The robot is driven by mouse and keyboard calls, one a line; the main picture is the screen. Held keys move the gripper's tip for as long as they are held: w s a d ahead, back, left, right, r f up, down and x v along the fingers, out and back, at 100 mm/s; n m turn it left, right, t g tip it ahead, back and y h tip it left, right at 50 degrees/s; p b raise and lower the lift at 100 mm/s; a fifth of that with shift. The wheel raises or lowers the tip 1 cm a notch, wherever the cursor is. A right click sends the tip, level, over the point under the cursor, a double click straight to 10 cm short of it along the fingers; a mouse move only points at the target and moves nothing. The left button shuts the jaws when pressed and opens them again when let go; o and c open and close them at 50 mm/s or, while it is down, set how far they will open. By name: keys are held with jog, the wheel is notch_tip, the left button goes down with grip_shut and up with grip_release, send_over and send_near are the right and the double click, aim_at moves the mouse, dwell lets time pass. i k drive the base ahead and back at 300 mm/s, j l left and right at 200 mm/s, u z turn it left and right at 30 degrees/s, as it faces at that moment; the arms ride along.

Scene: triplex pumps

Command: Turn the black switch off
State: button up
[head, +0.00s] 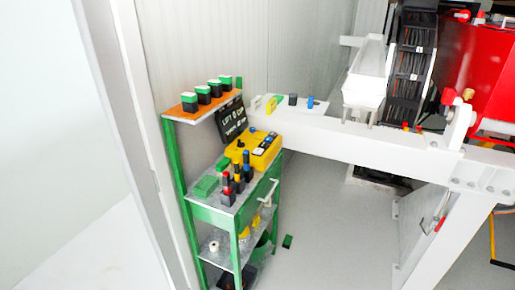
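I cannot tell for sure which item is the black switch. A small dark knob-like piece (293,99) stands on the white beam, left of a small blue piece (310,102). A yellow box (262,146) with dark and blue parts on its top sits on the green cart; those parts are too small to read as on or off. A black panel with white lettering (232,120) leans behind the yellow box. My gripper is not in view.
The green cart (206,212) holds green-and-black blocks on an orange top shelf (175,114) and several upright dark tools below. A white beam (385,149) runs right from the cart to red machinery (490,70). Grey floor (345,235) is mostly clear.

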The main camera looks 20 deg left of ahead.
aim_at(240, 144)
jog(key=i+j+u, duration=0.2)
jog(key=i+j, duration=0.2)
jog(key=i+j+u, duration=0.15)
jog(key=i+j, duration=0.15)
jog(key=i+j+u, duration=0.2)
jog(key=i, duration=0.3)
jog(key=i+j+u, duration=0.2)
jog(key=i, duration=0.2)
